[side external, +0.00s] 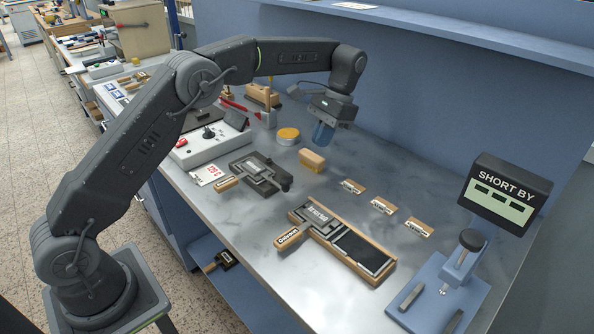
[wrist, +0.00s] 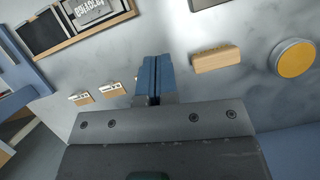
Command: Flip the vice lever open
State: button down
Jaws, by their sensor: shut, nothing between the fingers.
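My gripper (side external: 323,133) hangs above the back of the bench, pointing down. Its blue fingers are shut and empty, and they also show closed in the wrist view (wrist: 154,70). A blue vice-like fixture (side external: 432,303) stands at the front right of the bench, well away from my gripper. It has grey bars, a post and a dark round knob (side external: 472,239). I cannot tell for certain which part is its lever or how it is set. A dark type holder (side external: 262,172) with a wooden handle lies at the left of the bench.
A wooden tray (side external: 316,231) with raised type and a dark pad lies mid-bench. A wooden block (side external: 311,160) and a yellow-topped tin (side external: 288,135) are near my gripper. Small labelled blocks (side external: 382,205) lie to the right. A "SHORT BY" display (side external: 506,193) stands behind the fixture.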

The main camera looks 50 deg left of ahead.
jog(key=x, duration=0.8)
jog(key=shift+s+a+r, duration=0.1)
jog(key=shift+s+r, duration=0.05)
jog(key=shift+s, duration=0.35)
jog(key=shift+s+a+r, duration=0.1)
jog(key=shift+s+a, duration=0.05)
jog(key=shift+s, duration=0.3)
jog(key=shift+s+a, duration=0.15)
jog(key=shift+s, duration=0.75)
jog(key=shift+s+m, duration=0.2)
jog(key=shift+m, duration=0.2)
